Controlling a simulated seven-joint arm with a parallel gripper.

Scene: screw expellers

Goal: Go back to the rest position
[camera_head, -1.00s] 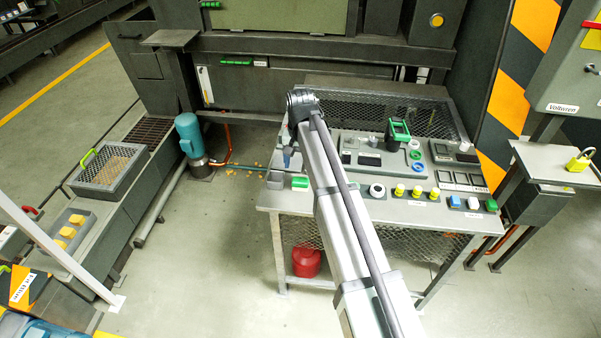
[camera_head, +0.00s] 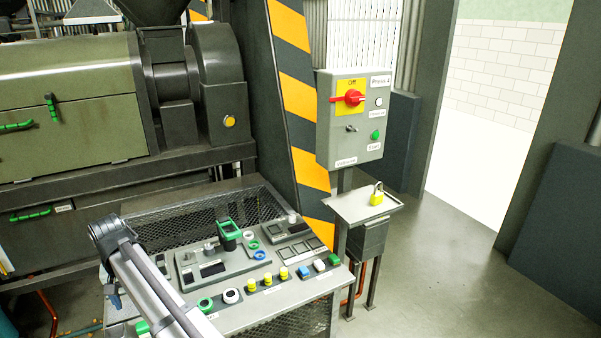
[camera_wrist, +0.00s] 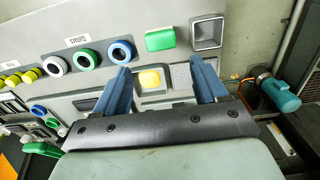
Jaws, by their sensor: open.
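My gripper (camera_wrist: 165,82) is open in the wrist view. Its two blue fingers stand apart, with nothing held between them. A yellow button (camera_wrist: 151,79) on the grey control panel shows in the gap between the fingers. I cannot tell how far the fingertips are from the panel. In the head view my arm reaches over the left part of the control table (camera_head: 262,318). Only a small blue part of the gripper (camera_head: 114,298) shows there beside the arm, so its fingers are mostly hidden.
A switch box (camera_head: 352,120) with a red rotary handle stands behind at the right, above a shelf with a yellow padlock (camera_head: 377,194). A teal motor (camera_wrist: 280,95) shows in the wrist view. Floor at the right is clear.

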